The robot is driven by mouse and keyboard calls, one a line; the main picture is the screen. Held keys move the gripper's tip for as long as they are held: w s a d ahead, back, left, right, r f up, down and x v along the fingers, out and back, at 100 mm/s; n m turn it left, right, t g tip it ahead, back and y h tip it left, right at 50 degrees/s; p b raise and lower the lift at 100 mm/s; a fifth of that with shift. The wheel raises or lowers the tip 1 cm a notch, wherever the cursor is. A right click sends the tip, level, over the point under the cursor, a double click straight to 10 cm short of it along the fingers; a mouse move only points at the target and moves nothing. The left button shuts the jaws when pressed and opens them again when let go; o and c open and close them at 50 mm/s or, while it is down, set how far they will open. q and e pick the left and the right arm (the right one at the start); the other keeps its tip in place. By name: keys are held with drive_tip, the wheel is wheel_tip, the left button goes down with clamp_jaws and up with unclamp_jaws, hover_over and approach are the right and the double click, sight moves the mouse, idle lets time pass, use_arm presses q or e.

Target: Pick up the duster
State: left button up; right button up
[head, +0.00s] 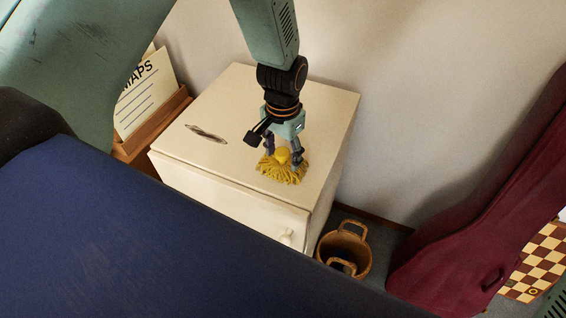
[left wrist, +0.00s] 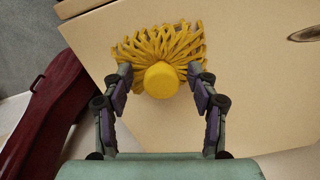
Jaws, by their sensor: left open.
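The duster (head: 283,168) is a yellow mop-like head of thick strands with a round yellow knob on top. It lies on top of the cream cabinet (head: 231,108), near the front right edge. My left gripper (head: 284,160) is directly above it, pointing down. In the left wrist view the duster (left wrist: 163,45) has its knob between the fingertips of the open left gripper (left wrist: 162,90). A small gap shows on each side of the knob, so the fingers are around it without visibly gripping. My right gripper is not in view.
A dark feather-like item (head: 206,133) lies on the cabinet top to the left. A wooden box with a "MAPS" card (head: 146,92) stands left of the cabinet. A wicker basket (head: 344,250) and a dark red case (head: 475,205) stand on the floor at right.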

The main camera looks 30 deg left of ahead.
sight(282, 153)
use_arm(q)
drive_tip(key=shift+w+d, duration=0.1)
drive_tip(key=shift+c, duration=0.9)
drive_tip(key=shift+s+a+r, duration=0.1)
drive_tip(key=shift+s+a, duration=0.2)
drive_tip(key=shift+s, duration=0.05)
drive_tip(key=c, duration=0.4)
drive_tip(key=shift+w+d, duration=0.2)
drive_tip(key=shift+d, duration=0.05)
drive_tip(key=c, duration=0.5)
drive_tip(key=shift+s+a, duration=0.1)
drive_tip(key=shift+a, duration=0.05)
clamp_jaws()
wheel_tip(282, 153, up, 9)
drive_tip(key=shift+r+p, duration=0.1)
drive_tip(key=shift+p, duration=0.45)
drive_tip(key=shift+r, duration=0.3)
